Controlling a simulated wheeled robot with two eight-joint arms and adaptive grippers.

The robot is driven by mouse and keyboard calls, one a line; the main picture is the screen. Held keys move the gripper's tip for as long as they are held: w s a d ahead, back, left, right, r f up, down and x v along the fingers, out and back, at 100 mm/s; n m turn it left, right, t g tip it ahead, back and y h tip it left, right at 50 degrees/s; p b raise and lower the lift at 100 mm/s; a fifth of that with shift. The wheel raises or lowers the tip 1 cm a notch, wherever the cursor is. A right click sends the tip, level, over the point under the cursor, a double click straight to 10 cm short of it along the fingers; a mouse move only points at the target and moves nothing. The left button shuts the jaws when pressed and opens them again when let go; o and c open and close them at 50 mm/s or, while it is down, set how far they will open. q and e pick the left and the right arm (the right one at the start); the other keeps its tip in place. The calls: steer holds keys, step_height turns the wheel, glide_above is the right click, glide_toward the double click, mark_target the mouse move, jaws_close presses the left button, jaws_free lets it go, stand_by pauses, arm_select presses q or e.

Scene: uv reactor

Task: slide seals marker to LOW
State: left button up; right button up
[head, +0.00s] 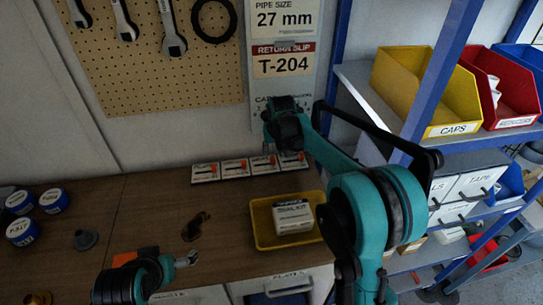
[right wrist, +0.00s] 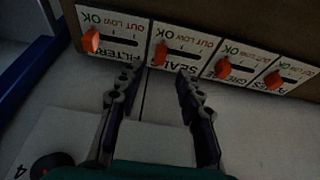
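The seals card (right wrist: 182,48) is second from the left in the right wrist view, lettered OUT, LOW and OK. Its orange seals marker (right wrist: 161,54) sits at the OK end of the slot. In the head view this card (head: 265,163) is in the row at the back of the bench. My right gripper (right wrist: 155,75) is open and empty, its two fingers apart just short of the seals card, with the marker between their lines. In the head view my right gripper (head: 268,148) is above the card row. My left gripper (head: 188,259) is low over the bench; its finger opening is unclear.
Neighbouring cards, filters (right wrist: 110,38) and grease (right wrist: 236,62), carry orange markers close by. A yellow tray (head: 263,238) with a white box (head: 293,216) stands in front of the cards. Blue-labelled tins (head: 53,200) are at left. A blue-framed shelf with bins is at right.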

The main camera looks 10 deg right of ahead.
mark_target(273, 159)
arm_select(q)
step_height(273, 159, down, 2)
steer(key=shift+f+b, duration=0.15)
steer(key=shift+b, duration=0.8)
arm_select(e)
steer(key=x, duration=0.6)
steer(key=shift+w+f, duration=0.1)
steer(key=shift+f, duration=0.05)
jaws_close()
